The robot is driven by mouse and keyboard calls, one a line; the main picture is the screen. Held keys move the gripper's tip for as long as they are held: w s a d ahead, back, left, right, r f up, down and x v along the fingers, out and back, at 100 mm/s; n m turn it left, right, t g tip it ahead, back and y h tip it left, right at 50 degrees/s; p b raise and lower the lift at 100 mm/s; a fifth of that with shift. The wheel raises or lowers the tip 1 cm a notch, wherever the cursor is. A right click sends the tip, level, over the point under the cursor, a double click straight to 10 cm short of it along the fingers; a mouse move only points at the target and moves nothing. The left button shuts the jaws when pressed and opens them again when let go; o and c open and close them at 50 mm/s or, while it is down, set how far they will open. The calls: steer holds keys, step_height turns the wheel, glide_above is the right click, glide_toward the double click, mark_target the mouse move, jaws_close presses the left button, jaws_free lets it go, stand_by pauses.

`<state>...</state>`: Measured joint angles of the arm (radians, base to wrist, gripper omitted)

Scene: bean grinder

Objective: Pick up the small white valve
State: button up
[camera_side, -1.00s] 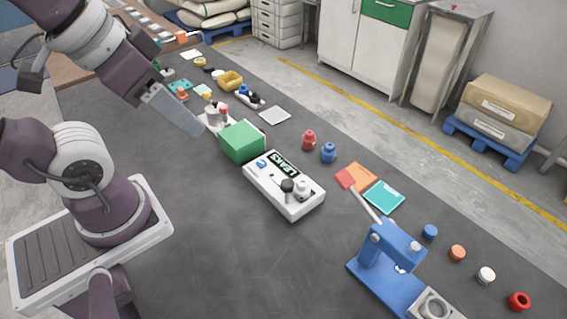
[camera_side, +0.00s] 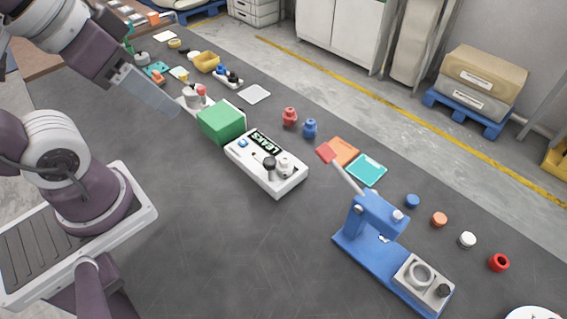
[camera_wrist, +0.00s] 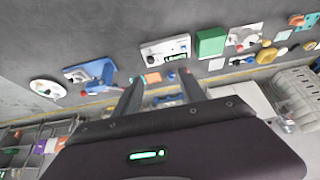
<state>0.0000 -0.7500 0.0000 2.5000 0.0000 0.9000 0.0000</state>
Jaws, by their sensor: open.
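A white box labelled LEAKS (camera_side: 265,163) lies on the dark table in the side view, with a small white knob-like part (camera_side: 286,164) beside a black knob (camera_side: 269,162). A small round white piece (camera_side: 467,239) also lies at the right in a row of coloured pieces. I cannot tell which of these white parts is the valve. My gripper (camera_side: 150,92) hangs above the table, left of the green block (camera_side: 221,121), apart from both white parts. In the wrist view my gripper (camera_wrist: 160,92) shows two spread fingers with nothing between them.
A blue lever press (camera_side: 370,225) stands at the front right. Red (camera_side: 289,116) and blue (camera_side: 310,128) pieces stand behind the LEAKS box, near orange and teal squares (camera_side: 366,170). Small items crowd the far left end. The table's near middle is clear.

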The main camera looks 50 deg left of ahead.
steer(key=c, duration=0.3)
stand_by(0.4)
